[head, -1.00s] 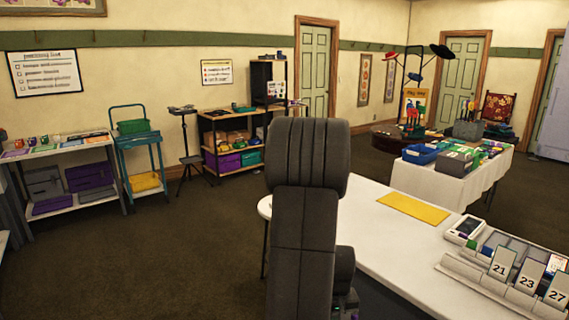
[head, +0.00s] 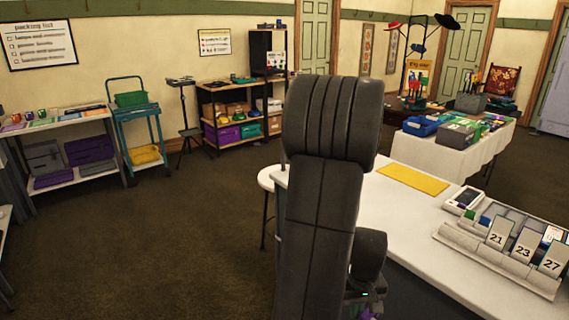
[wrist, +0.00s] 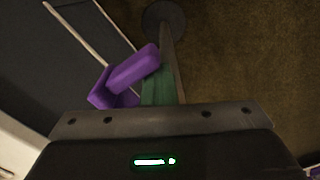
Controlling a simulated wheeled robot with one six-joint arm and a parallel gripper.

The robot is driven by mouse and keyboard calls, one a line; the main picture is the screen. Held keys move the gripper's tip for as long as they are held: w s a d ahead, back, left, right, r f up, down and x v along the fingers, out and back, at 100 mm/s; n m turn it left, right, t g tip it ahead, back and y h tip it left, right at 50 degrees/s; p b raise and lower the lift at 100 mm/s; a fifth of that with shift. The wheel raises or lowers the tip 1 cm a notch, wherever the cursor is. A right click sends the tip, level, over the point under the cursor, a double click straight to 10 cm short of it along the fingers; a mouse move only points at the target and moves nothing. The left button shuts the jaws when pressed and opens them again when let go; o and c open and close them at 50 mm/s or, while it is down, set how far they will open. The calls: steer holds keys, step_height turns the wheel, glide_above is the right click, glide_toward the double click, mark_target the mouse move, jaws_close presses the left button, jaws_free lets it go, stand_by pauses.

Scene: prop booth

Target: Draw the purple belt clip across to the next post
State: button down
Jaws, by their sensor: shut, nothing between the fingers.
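The purple belt clip (wrist: 132,68) shows in the wrist view just beyond my gripper, left of centre, as a tilted block with a second purple piece below left of it. A green strip (wrist: 158,92), perhaps the belt, lies right beside it. A post with a round dark base (wrist: 165,16) runs down the picture behind them. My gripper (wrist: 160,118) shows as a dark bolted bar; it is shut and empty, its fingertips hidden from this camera. In the head view a little purple shows at the bottom edge, below my arm; the posts cannot be made out.
A white table (head: 405,215) with a yellow mat (head: 413,179) and a numbered card rack (head: 500,255) stands right of my arm. A round white stool (head: 267,178) stands by its left end. A teal cart (head: 140,135) and shelves line the left wall. The carpet between is clear.

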steer(key=s+d, duration=1.7)
steer(key=s, duration=0.5)
steer(key=shift+s+d+b, duration=0.15)
steer(key=shift+d+b, duration=0.05)
steer(key=shift+b, duration=0.1)
stand_by(0.8)
step_height(320, 180, up, 8)
steer(key=p, duration=0.6)
stand_by(0.3)
steer(key=shift+f, duration=0.15)
step_height(320, 180, down, 8)
steer(key=b, duration=0.6)
steer(key=shift+s+d, duration=0.3)
steer(key=shift+s, duration=0.1)
